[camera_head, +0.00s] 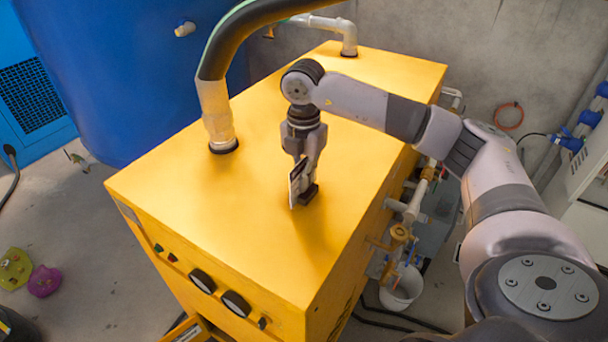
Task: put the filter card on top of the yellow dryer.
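The yellow dryer (190,220) is a large box in the middle of the view, with a flat, mostly bare top. My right gripper (305,186) points down over the right half of this top. It is shut on the filter card (295,183), a thin, white-faced card with dark edging, held upright. The card's lower edge is at or just above the dryer top; I cannot tell whether it touches. Part of the card is hidden by the fingers. My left gripper is not in view.
A dark hose with a pale fitting (216,113) rises from the top's back left, and a pale pipe (348,36) from its back. A blue tank (130,70) stands behind left. Valves (400,233) and a white bucket (402,288) are at the right side. The front top is clear.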

